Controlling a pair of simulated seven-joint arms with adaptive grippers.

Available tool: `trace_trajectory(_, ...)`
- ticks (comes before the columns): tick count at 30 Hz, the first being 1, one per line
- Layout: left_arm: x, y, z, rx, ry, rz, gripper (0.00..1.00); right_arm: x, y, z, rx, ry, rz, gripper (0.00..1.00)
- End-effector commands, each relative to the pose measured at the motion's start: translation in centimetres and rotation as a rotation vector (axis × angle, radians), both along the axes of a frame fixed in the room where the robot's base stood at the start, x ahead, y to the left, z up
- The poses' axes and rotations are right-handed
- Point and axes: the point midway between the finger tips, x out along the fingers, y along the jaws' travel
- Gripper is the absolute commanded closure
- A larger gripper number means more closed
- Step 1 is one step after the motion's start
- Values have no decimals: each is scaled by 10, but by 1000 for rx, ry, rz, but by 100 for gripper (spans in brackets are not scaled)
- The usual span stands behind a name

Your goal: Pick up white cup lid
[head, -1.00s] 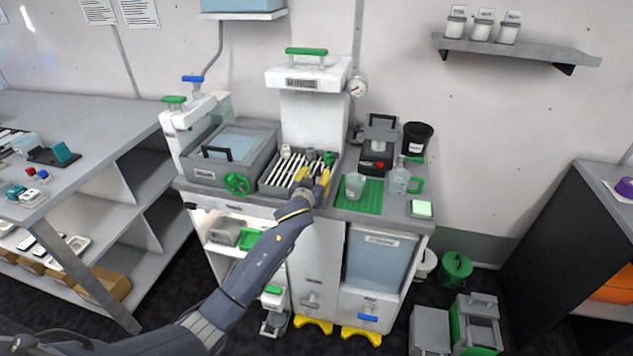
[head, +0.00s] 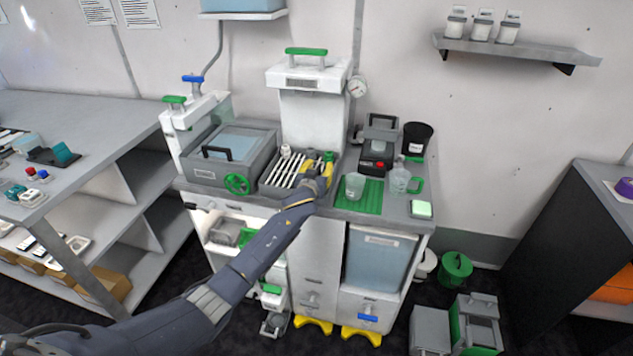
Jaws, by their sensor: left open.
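My left gripper (head: 318,170), with yellow fingers, is open over the right part of the slotted drip tray (head: 272,186) below the white dispenser. The space between its fingers is too small to make out, and I cannot tell whether it touches anything. A small white piece (head: 286,151) stands at the back left of the tray, left of the gripper; I cannot tell whether it is the white cup lid. Small white and green pieces sit just behind the gripper, partly hidden by it. My right gripper is not in view.
A clear cup (head: 354,186) stands on a green mat (head: 371,199) right of the gripper, with a clear jug (head: 399,180) beside it. A grey lidded basin (head: 228,155) is to the left. The dispenser (head: 307,115) rises behind the tray.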

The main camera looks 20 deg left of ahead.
Motion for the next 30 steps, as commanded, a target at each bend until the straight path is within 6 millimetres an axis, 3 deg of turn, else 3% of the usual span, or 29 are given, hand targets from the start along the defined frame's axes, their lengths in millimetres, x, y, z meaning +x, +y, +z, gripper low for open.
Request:
trace_trajectory(3, 0, 0, 0, 0, 0, 0, 63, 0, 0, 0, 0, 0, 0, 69)
trace_trajectory(13, 0, 0, 0, 0, 0, 0, 100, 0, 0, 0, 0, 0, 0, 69)
trace_trajectory(30, 0, 0, 5, 0, -1, 1, 100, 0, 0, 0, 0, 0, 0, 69)
